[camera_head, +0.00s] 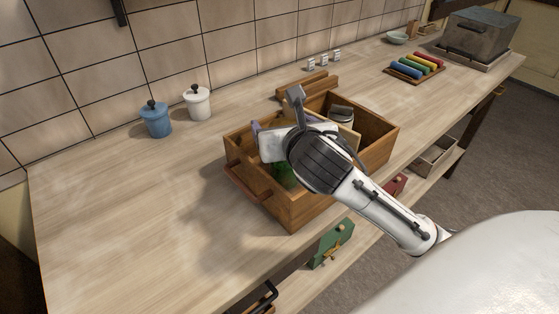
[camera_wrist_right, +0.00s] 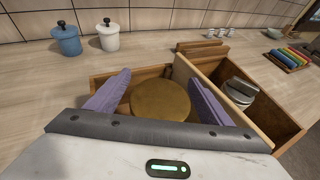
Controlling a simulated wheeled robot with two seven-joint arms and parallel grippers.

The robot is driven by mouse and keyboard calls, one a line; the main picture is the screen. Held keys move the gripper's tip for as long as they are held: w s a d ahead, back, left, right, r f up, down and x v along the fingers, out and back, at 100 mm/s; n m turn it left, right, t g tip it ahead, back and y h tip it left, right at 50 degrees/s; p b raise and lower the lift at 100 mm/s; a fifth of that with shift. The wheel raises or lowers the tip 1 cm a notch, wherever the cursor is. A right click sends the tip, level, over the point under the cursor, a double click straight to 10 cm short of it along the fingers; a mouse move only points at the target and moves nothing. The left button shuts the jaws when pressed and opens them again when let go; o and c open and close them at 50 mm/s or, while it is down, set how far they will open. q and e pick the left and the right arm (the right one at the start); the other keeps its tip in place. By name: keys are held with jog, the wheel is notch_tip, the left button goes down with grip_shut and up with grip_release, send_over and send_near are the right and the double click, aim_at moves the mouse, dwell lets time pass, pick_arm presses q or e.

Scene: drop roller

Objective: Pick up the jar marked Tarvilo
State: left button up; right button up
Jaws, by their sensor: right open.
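A jar with a round golden-brown lid (camera_wrist_right: 160,101) stands in a compartment of the wooden crate (camera_head: 262,198). My right gripper (camera_wrist_right: 159,98) is open above the crate, with its purple fingers on either side of this lid in the wrist view. I cannot tell whether they touch it. In the head view a green part (camera_head: 285,176) shows in the crate below my gripper. A second jar with a grey lid (camera_wrist_right: 240,90) sits in the other compartment, also seen in the head view (camera_head: 341,113). No name is readable on either jar. My left gripper is not in view.
A blue canister (camera_head: 156,120) and a white canister (camera_head: 198,103) stand near the tiled wall. A wooden divider separates the crate's compartments. Wooden blocks (camera_head: 307,86) lie behind it. Coloured rollers (camera_head: 414,68) and a metal box (camera_head: 479,34) are far right. The left counter is clear.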

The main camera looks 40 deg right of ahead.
jog(key=shift+w, duration=0.1)
grip_shut()
jog(key=shift+r, duration=0.1)
dwell(0.3)
